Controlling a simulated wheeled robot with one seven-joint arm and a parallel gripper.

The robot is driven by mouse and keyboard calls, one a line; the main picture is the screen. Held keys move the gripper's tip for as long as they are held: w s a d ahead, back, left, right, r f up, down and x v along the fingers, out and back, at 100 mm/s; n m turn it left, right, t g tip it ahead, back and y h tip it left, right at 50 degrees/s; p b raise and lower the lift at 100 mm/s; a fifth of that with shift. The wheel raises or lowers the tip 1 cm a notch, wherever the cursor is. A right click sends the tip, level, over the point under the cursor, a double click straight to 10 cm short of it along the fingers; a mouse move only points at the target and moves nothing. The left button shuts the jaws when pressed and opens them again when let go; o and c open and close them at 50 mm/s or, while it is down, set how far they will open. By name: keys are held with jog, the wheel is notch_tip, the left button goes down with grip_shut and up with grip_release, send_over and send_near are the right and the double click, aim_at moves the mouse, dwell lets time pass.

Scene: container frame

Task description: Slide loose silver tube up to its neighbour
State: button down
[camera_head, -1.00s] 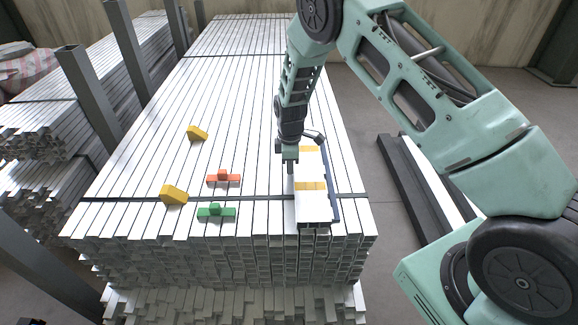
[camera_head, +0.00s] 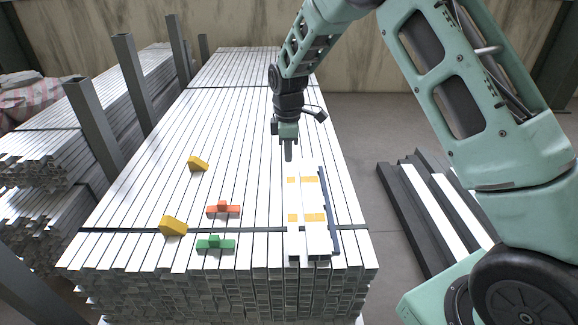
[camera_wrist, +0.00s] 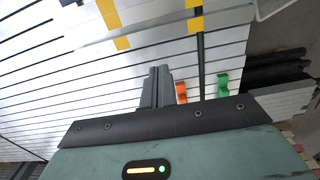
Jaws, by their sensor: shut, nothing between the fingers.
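The loose silver tube (camera_head: 294,235) lies lengthwise on the stack near its right side, with yellow bands on top. Its neighbour (camera_head: 314,237) lies to its right, also banded yellow. A narrow break shows between their bands, so they look close but not flush. In the wrist view the banded tubes (camera_wrist: 155,16) cross the top, with a similar break. My gripper (camera_head: 288,157) is shut and empty, pointing down just beyond the tubes' far end and slightly left. In the wrist view its fingers (camera_wrist: 157,72) are together. Height above the stack is unclear.
A dark blue bar (camera_head: 328,210) runs along the tubes' right. Red (camera_head: 223,210), green (camera_head: 215,244) and yellow blocks (camera_head: 173,226) (camera_head: 198,163) sit left on the stack. Grey posts (camera_head: 137,85) stand at the left. A dark strap (camera_head: 140,230) crosses the stack.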

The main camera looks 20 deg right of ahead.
aim_at(290, 196)
jog(key=w+a+f+b, duration=0.1)
jog(key=f, duration=0.4)
jog(key=w+a+f+b, duration=0.1)
jog(key=a+f+b, duration=0.1)
jog(key=f, duration=0.3)
jog(key=w+a+f+b, duration=0.1)
jog(key=a+f, duration=0.1)
jog(key=f, duration=0.4)
jog(key=d, duration=0.1)
jog(key=s+d, duration=0.1)
jog(key=shift+d+f, duration=0.3)
jog(key=shift+s+d, duration=0.25)
jog(key=shift+d, duration=0.2)
jog(key=shift+s+d+r+p, duration=0.1)
jog(key=shift+s+d+p, duration=0.15)
jog(key=shift+d, duration=0.35)
jog(key=shift+s+d+p, duration=0.2)
jog(key=shift+s+d, duration=0.05)
jog(key=shift+d, duration=0.3)
